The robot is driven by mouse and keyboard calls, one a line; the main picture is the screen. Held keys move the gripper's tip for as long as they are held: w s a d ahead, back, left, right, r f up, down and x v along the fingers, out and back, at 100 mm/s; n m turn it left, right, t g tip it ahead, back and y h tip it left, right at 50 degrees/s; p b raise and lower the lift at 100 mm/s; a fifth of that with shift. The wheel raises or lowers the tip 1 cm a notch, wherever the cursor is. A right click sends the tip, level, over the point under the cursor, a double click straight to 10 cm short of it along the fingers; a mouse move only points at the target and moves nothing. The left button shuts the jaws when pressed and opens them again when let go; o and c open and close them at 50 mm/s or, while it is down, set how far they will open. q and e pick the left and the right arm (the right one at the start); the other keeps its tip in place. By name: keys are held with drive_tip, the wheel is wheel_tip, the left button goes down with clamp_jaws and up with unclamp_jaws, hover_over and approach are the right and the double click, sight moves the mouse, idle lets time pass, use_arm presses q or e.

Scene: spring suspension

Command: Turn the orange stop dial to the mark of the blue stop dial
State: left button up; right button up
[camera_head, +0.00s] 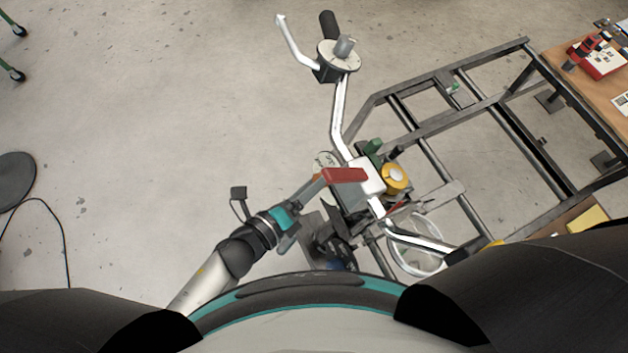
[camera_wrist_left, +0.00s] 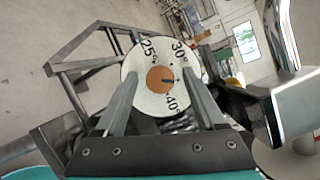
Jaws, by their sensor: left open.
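The orange stop dial (camera_wrist_left: 160,79) is a round orange hub on a white disc (camera_wrist_left: 137,92) marked 25°, 30° and 40° in the left wrist view. A short dark mark on the hub points right, between 30° and 40°. My left gripper (camera_wrist_left: 161,84) is open, its fingers on either side of the disc's face; I cannot tell whether they touch the hub. In the head view my left gripper (camera_head: 312,188) reaches in from the lower left beside a red block (camera_head: 345,174), and the disc is mostly hidden. I cannot make out the blue stop dial. My right gripper is not in view.
A silver handlebar (camera_head: 338,115) carries a grey knob on a pale disc (camera_head: 334,58) at the top. A yellow round part (camera_head: 396,180) sits right of the red block. A dark metal frame (camera_head: 430,140) and a workbench (camera_head: 585,85) stand to the right.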

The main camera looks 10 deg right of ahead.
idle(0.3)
use_arm(q)
drive_tip(key=v, duration=1.5)
drive_tip(key=shift+b, duration=0.35)
drive_tip(key=shift+a, duration=0.1)
